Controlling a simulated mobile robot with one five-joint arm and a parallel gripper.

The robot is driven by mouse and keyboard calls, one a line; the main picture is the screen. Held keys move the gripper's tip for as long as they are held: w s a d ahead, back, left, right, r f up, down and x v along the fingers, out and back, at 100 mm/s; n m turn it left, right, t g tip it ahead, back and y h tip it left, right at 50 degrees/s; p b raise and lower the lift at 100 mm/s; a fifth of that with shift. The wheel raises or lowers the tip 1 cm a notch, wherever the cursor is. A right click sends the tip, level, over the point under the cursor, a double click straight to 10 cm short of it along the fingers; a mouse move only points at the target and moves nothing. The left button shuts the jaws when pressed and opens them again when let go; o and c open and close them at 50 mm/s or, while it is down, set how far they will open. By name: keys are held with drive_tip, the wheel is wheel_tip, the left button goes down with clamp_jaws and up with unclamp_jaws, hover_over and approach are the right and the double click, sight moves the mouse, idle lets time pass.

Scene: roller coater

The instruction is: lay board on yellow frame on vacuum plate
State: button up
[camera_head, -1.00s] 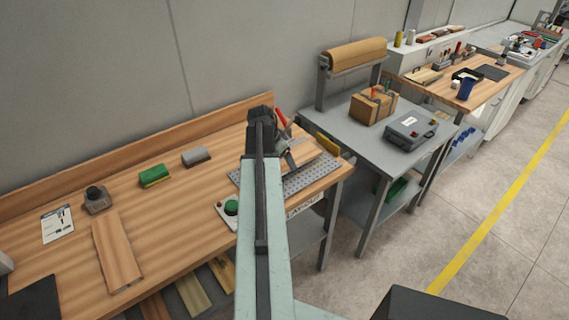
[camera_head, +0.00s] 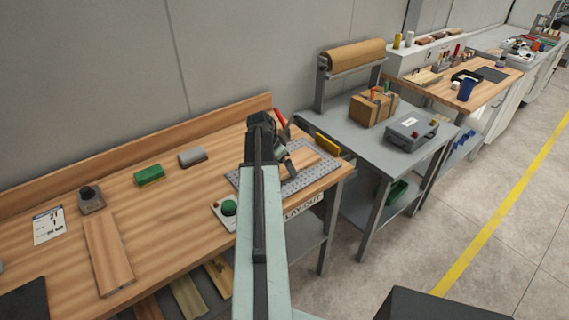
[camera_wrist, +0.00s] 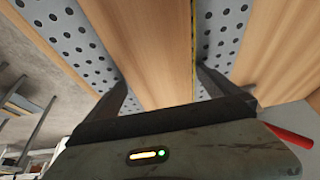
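The pale wooden board (camera_wrist: 148,40) runs between the two fingers of my gripper (camera_wrist: 163,88) in the wrist view. The grey perforated vacuum plate (camera_wrist: 226,25) shows on both sides of it. A thin yellow line (camera_wrist: 194,35), likely part of the yellow frame, runs close along the board's right edge; the rest of it is not visible. In the head view my gripper (camera_head: 282,152) is over the plate (camera_head: 296,183), with the board (camera_head: 309,161) there. The fingers are spread to the board's width; whether they touch its edges is unclear.
A red-handled tool (camera_head: 282,123) is close behind my gripper. A yellow block (camera_head: 327,144) stands by the bench's right end. Another board (camera_head: 108,255) lies at left. The wooden bench (camera_head: 190,205) between is mostly clear.

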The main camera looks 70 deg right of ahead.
drive_tip(key=p+v, duration=1.1)
drive_tip(key=v, duration=0.1)
drive_tip(key=shift+r, duration=0.15)
drive_tip(key=shift+w, duration=0.1)
drive_tip(key=w+a+f+n+t+y, duration=0.15)
drive_tip(key=w+a+n, duration=0.95)
drive_tip(key=w+a, duration=1.5)
drive_tip(key=w+a+n+y, duration=0.2)
drive_tip(key=a+n, duration=1.1)
drive_tip(key=a, duration=2.3)
drive_tip(key=shift+a+f+n+t, duration=0.2)
drive_tip(key=shift+a+n+t, duration=0.15)
drive_tip(key=shift+t, duration=0.1)
